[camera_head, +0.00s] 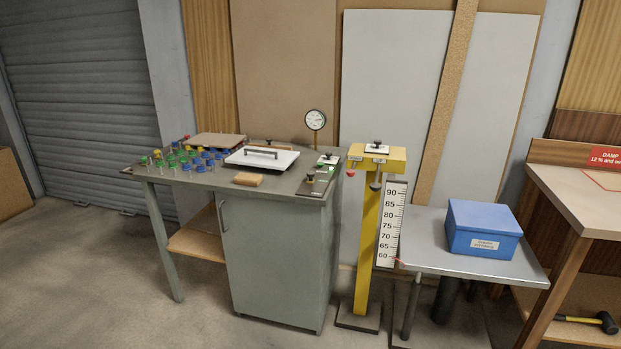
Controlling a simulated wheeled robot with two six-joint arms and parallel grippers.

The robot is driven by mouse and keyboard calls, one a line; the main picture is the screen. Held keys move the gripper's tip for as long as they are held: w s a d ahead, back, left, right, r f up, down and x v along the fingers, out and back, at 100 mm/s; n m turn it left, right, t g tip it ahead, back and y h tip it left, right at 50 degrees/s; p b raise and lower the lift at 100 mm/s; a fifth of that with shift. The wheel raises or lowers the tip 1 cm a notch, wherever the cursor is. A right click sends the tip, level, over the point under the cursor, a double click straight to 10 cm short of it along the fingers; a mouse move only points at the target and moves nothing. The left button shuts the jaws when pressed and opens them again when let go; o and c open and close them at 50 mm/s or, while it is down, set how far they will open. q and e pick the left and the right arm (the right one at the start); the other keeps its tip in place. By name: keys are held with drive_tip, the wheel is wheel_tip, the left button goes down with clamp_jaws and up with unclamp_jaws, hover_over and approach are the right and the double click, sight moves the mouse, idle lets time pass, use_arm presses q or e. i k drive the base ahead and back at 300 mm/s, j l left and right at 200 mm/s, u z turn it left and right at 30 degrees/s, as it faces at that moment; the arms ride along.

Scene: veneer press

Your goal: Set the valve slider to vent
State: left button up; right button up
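A dark plate (315,183) lies at the right front corner of the grey bench top. A small dark knob with a yellowish part (310,178) stands on it, and small green markings show beside it. Behind it is a small white-and-green piece with a black knob (328,158). Which of these is the valve slider, and its setting, I cannot tell at this size. A round dial gauge (315,120) stands on a thin stem behind them. Neither of my grippers is in view.
The grey bench (275,255) holds a white lidded plate with a handle (262,158), a wooden block (248,179) and several coloured pegs. A yellow post (368,240) with a scale (391,225) stands right of it. A blue box (482,228) sits on a metal table. Floor is clear at front left.

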sight(310, 175)
drive_tip(key=i+j, duration=0.7)
drive_tip(key=i, duration=0.2)
